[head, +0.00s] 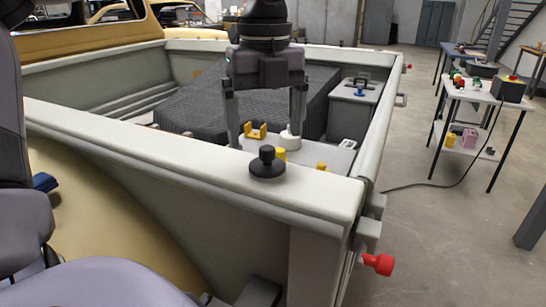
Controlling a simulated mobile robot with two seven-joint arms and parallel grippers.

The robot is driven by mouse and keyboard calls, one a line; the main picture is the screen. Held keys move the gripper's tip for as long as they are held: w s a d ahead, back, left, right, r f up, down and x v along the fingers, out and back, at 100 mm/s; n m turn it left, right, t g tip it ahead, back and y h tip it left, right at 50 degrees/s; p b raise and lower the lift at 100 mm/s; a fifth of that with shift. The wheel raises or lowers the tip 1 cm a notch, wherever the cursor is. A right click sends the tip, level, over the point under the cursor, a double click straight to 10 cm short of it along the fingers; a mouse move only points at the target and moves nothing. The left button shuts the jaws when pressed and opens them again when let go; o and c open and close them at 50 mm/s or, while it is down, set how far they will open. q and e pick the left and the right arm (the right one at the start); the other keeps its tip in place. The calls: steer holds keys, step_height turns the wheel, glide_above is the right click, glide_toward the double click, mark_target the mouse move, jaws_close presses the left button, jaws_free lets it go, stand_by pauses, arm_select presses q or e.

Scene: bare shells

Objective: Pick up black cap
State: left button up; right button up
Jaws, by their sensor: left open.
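The black cap (267,165), a wide round disc with a knob on top, sits on the pale top rim of the truck bed wall (190,150) near its corner. My left gripper (264,138) comes down from above and is open, its two fingers spread wide and pointing down. It appears above and beyond the cap, with nothing visibly held between the fingers. I cannot tell the exact depth gap between the fingertips and the cap. My right gripper is not in view.
Behind the cap are a yellow bracket (256,131), a white round piece (290,139) and small yellow pieces. A dark ribbed mat (195,105) and a grey box (353,105) are inside the bed. A red knob (378,264) sticks out at the right. A cluttered table (485,97) stands farther right.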

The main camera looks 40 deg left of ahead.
mark_target(267, 147)
arm_select(q)
step_height(267, 147, down, 5)
steer(key=shift+w+r+p, duration=0.1)
steer(key=shift+w+p, duration=0.05)
steer(key=shift+p, duration=0.2)
steer(key=c, duration=1.1)
steer(key=shift+c, duration=0.2)
